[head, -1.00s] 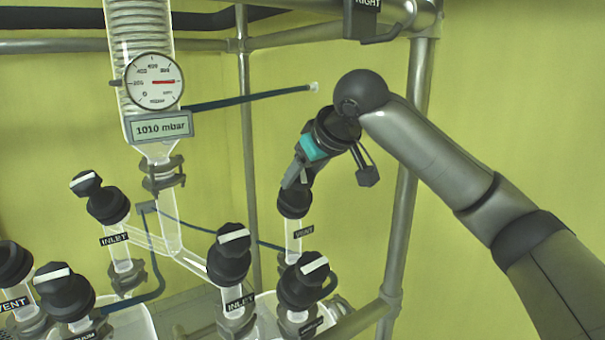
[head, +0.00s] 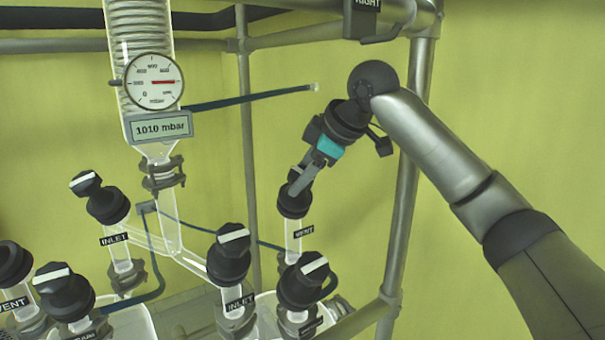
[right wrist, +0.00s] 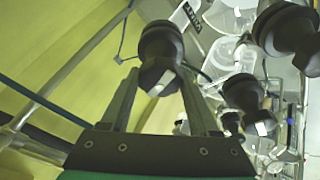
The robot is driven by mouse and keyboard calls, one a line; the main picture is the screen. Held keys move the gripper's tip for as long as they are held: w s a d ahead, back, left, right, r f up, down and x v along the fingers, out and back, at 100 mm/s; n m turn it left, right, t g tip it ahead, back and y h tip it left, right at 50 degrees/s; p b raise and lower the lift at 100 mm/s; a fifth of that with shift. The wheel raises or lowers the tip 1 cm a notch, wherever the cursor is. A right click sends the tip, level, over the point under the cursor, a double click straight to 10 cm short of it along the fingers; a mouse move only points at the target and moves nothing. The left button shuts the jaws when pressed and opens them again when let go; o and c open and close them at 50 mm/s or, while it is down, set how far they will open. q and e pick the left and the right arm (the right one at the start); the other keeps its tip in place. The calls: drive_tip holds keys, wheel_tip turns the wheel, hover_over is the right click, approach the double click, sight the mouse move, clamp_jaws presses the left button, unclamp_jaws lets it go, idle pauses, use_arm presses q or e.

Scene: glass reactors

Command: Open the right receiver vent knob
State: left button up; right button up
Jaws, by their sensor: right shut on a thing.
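The right receiver vent knob (head: 293,201) is a black knob on a clear glass valve with a VENT label (head: 304,231), right of centre in the head view. My right gripper (head: 297,187) reaches down to it from the upper right and is shut on it. In the right wrist view the knob (right wrist: 160,50) with its white mark sits between the two fingers of my right gripper (right wrist: 155,85). The fingers partly hide the knob's top in the head view. My left gripper is in neither view.
Black INLET knobs (head: 229,255) (head: 105,202) and another knob (head: 303,283) stand close by. A gauge (head: 153,82) above a 1010 mbar display (head: 160,127) hangs at upper left. A metal frame post (head: 405,200) stands right of the knob, near my right arm.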

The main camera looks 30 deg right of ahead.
idle(0.3)
drive_tip(key=o, duration=1.4)
